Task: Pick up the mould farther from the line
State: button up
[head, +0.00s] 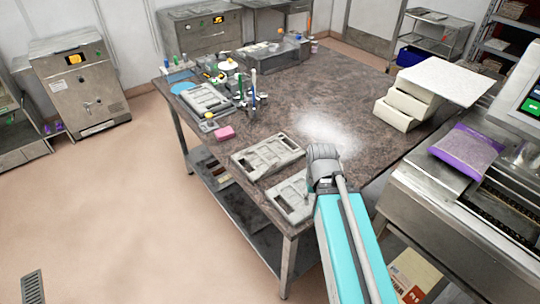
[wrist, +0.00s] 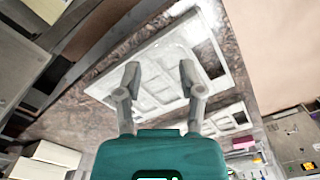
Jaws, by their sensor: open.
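Two pale grey moulds lie flat on the brown worktop in the head view. One mould (head: 268,157) is nearer the middle of the table; the other (head: 287,203) is at the near corner, partly hidden by my arm. In the wrist view a large mould (wrist: 152,84) lies below and between my fingers, and a second mould (wrist: 228,121) is to its lower right. My gripper (wrist: 160,68) is open and empty, with its fingers apart above the large mould. I cannot tell how high above it they are.
A pink block (head: 225,132) and a grey tray-like piece (head: 207,99) lie farther back on the worktop (head: 300,88). Stacked cream boxes (head: 408,106) stand at right, beside a steel machine (head: 455,215) bearing a purple bag (head: 466,150).

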jog(key=w+a+r+n+p, duration=0.2)
jog(key=w+a+n, duration=0.4)
jog(key=w+a, duration=1.7)
jog(key=w, duration=0.2)
jog(key=shift+w+a+r+n+p, duration=0.3)
jog(key=shift+r+p, duration=0.1)
jog(key=shift+f, duration=0.15)
jog(key=b, duration=0.9)
send_over(243, 168)
notch_tip(243, 168, down, 8)
jog(key=shift+w+a+f, duration=0.15)
jog(key=shift+f, duration=0.05)
jog(key=shift+f+b, duration=2.45)
jog(key=shift+f, duration=0.15)
